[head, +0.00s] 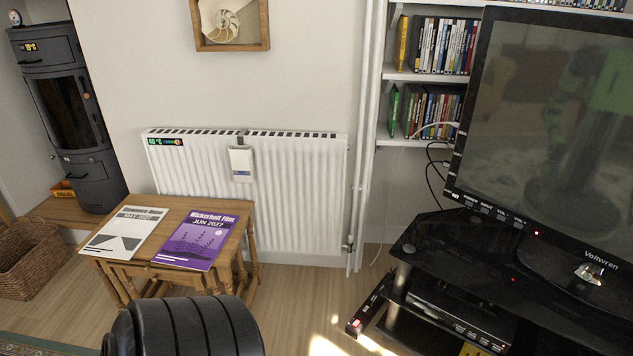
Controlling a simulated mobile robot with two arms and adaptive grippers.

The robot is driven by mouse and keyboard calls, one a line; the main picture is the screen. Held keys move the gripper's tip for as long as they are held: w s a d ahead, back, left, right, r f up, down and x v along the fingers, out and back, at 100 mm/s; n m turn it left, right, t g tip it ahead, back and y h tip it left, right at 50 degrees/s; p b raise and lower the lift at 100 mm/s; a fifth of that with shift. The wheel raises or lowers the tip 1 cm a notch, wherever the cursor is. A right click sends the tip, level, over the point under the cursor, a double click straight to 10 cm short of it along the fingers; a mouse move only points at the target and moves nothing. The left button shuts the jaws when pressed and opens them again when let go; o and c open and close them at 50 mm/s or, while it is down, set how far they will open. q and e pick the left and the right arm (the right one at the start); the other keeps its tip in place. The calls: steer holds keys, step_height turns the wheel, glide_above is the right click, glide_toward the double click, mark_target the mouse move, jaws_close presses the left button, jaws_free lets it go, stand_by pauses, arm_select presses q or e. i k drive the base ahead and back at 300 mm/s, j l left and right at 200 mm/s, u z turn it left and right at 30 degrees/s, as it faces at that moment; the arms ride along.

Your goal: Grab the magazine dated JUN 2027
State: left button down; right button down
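A purple magazine (196,240) marked JUN 2027 lies flat on a small wooden table (181,208). To its left lies a grey and white magazine (124,234), apparently marked MAY 2027. The two magazines lie side by side with a narrow strip of wood between them. The purple magazine's front edge is close to the table's front edge. Neither of my grippers shows in the head view.
A white radiator (300,195) stands on the wall behind the table. A wicker basket (30,258) and a dark stove (68,110) are at the left. A black TV stand (440,245) with a television (545,130) fills the right. Wooden floor (290,290) lies open between table and stand.

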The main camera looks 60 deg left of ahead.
mark_target(196, 241)
steer(key=u, duration=1.35)
steer(key=i+j+u, duration=0.1)
steer(key=u, duration=0.4)
steer(key=i+j+u, duration=0.15)
steer(key=u, duration=0.3)
steer(key=i+j+u, duration=0.2)
steer(key=u, duration=0.3)
